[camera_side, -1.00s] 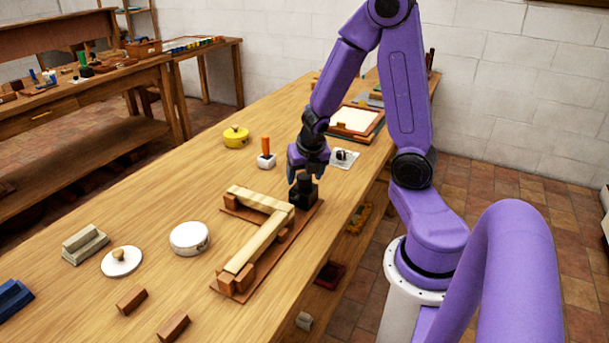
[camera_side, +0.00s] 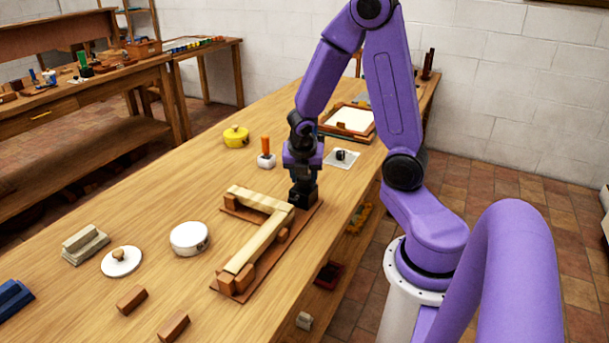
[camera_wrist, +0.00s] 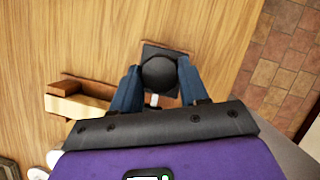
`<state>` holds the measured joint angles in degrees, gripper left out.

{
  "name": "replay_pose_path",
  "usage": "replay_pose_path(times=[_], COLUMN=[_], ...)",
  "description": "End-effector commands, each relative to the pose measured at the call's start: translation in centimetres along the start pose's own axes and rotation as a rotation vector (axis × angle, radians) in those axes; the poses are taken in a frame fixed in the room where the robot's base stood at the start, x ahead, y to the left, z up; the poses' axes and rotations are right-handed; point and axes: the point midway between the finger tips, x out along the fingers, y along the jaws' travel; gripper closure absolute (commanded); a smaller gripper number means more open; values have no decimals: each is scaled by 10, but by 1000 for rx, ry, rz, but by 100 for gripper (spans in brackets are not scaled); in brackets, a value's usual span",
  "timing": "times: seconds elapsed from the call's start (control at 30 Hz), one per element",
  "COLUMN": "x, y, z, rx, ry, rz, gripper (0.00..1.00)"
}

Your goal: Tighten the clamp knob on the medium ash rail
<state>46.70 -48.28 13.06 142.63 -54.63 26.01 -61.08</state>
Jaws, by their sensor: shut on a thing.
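The clamp (camera_side: 304,197) is a black block at the right corner of a frame of pale wooden rails (camera_side: 258,240) on a reddish-brown base board (camera_side: 240,293). Its knob (camera_wrist: 159,73) is round and dark in the wrist view, on top of the square black clamp body (camera_wrist: 155,50). My gripper (camera_side: 303,180) points down over the clamp, and its fingers (camera_wrist: 158,84) are shut on the knob, one on each side. The side view hides most of the knob behind my fingers. I cannot tell which rail is the medium ash one.
A round white tin (camera_side: 189,238) and a white lid (camera_side: 121,261) lie to the left. The bench's right edge is close by.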

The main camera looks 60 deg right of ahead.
Motion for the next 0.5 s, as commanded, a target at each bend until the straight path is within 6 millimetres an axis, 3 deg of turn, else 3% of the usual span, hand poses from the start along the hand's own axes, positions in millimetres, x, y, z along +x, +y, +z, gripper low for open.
replay_pose_path(times=[0.4,0.5], x=[-1,0], y=[2,4], z=[0,0], rx=[53,139], ry=[-1,-1], rz=[-17,-53], gripper=[71,71])
